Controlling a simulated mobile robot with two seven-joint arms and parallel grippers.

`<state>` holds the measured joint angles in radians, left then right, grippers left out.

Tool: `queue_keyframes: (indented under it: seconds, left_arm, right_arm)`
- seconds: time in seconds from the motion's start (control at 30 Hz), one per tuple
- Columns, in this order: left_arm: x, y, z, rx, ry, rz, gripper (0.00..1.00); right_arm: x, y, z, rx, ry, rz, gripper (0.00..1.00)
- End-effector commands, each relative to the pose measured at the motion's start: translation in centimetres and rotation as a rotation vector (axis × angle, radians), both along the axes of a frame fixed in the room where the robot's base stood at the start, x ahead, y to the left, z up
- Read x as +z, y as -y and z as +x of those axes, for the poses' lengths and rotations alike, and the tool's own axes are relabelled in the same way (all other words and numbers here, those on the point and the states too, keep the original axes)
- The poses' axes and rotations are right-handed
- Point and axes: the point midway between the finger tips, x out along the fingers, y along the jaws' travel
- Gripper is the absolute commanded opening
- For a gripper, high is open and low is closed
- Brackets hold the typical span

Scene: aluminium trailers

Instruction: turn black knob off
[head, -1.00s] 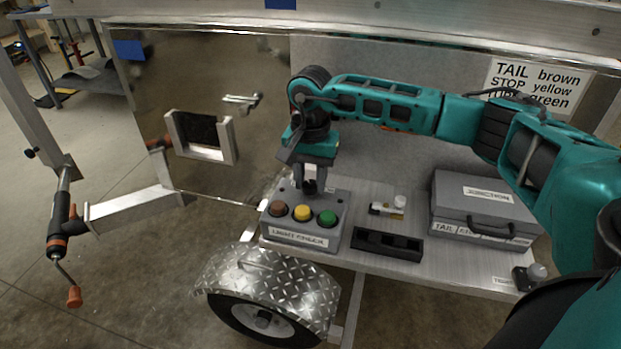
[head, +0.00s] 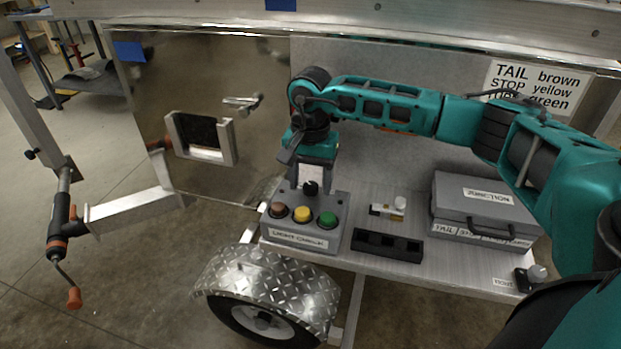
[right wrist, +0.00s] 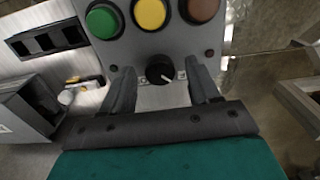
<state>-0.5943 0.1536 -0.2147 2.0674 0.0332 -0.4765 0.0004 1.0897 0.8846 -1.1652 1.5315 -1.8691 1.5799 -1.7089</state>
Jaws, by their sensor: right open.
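The black knob (head: 311,188) sits on top of the grey light-check box (head: 295,240), behind a brown, a yellow and a green button. In the right wrist view the knob (right wrist: 160,70) is round with a white pointer line, which points to the lower right. My right gripper (head: 309,182) is just behind the knob. In the right wrist view its two fingers (right wrist: 163,78) are spread, one on each side of the knob, with gaps; they do not appear to touch it. My left gripper is not in view.
A black slotted tray (head: 387,245) lies right of the box, with a small white-and-yellow item (head: 388,207) behind it. A grey case (head: 485,210) stands farther right. A metal panel with a latch is behind left.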

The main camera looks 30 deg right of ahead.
Motion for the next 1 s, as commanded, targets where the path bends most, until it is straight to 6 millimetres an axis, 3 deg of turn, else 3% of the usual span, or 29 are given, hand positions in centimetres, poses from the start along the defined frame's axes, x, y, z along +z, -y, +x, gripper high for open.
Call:
queue_keyframes:
  seconds: [0.17, 0.6, 0.8, 1.0]
  left_arm:
    - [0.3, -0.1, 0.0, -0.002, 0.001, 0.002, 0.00]
    - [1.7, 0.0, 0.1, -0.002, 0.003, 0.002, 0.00]
    - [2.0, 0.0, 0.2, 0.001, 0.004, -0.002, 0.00]
    - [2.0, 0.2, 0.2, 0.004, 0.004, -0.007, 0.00]
  right_arm:
    - [1.6, 0.0, 0.1, 0.000, 0.004, 0.000, 0.61]
    - [10.7, 0.0, 0.0, 0.000, 0.004, 0.000, 0.61]
    - [12.6, 0.0, 0.0, 0.000, 0.001, 0.000, 0.61]
    - [12.9, 0.0, 0.0, 0.000, 0.000, 0.000, 0.61]
